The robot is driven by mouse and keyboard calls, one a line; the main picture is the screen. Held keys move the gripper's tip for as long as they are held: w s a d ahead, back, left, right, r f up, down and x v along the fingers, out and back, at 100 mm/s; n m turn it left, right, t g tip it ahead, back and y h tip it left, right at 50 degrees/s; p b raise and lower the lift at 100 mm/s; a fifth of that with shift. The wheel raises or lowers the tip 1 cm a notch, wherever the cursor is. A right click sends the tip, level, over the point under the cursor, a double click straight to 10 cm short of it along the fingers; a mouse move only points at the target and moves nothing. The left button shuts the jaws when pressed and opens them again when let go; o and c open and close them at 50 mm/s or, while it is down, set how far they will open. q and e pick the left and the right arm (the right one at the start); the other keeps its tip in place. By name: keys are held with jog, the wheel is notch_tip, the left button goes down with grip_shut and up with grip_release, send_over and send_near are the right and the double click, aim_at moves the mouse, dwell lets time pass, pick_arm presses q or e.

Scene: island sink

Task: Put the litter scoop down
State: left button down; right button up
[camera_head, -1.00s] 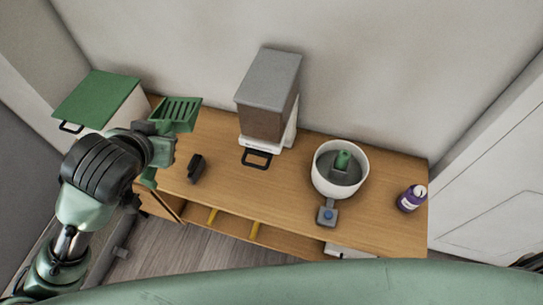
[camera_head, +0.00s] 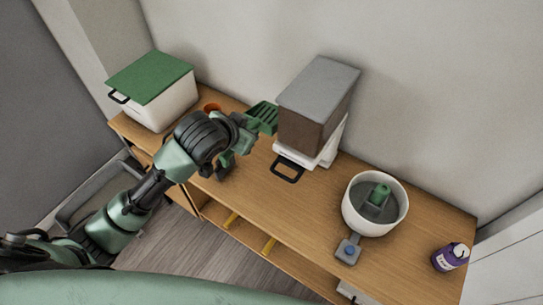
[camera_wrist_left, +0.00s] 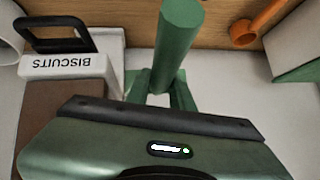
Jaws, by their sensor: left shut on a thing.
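The green litter scoop with its slotted head (camera_head: 263,117) is held by my left gripper (camera_head: 241,134). In the head view the scoop is above the wooden cabinet top, just left of the grey-lidded container. In the left wrist view the scoop's green handle (camera_wrist_left: 178,45) runs up from the gripper toward the cabinet top. I cannot tell whether the scoop touches the surface. My right gripper is not in view.
The brown biscuits container (camera_head: 310,119) stands beside the scoop. A white box with a green lid (camera_head: 152,77) and an orange item (camera_head: 212,107) are left of it. Wood is clear between container and bowl.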

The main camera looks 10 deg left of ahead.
aim_at(254, 174)
pick_arm(q)
jog(key=shift+w+r, duration=0.6)
jog(key=shift+r, duration=0.3)
jog(key=shift+w+d+f+p, duration=0.1)
jog(key=shift+w+f+p, duration=0.1)
jog(key=shift+p, duration=0.15)
notch_tip(254, 174, down, 19)
jog(key=shift+f, duration=0.2)
jog(key=shift+f, duration=0.1)
jog(key=c, duration=1.2)
grip_release()
jog(key=shift+c, duration=0.2)
